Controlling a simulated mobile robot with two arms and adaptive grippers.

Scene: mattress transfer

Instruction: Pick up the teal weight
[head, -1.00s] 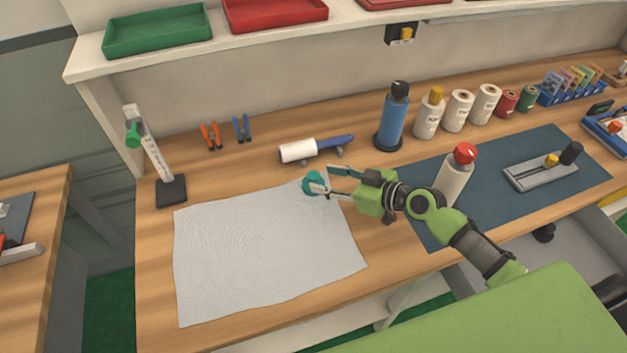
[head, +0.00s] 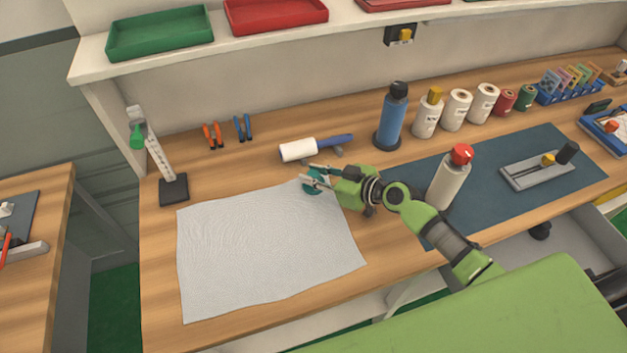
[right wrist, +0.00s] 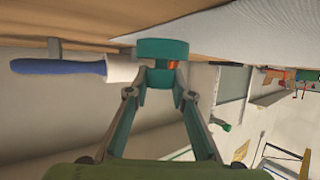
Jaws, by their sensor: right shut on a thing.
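The teal weight (head: 314,187) is a small round disc at the back right corner of the white cloth (head: 265,250). My right gripper (head: 309,177) reaches it from the right, with its fingers over it and partly hiding it. In the right wrist view the weight (right wrist: 161,48) shows as a wide teal disc with a narrower part between the fingertips (right wrist: 163,76). The fingers are shut on that narrower part. The disc is close to the surface, and I cannot tell whether it touches. My left gripper is out of view.
A white roller with a blue handle (head: 297,150) lies just behind the weight. A white bottle with a red cap (head: 449,182) stands near my right arm on the blue mat (head: 530,205). A blue bottle (head: 392,115) stands behind. The cloth's middle is clear.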

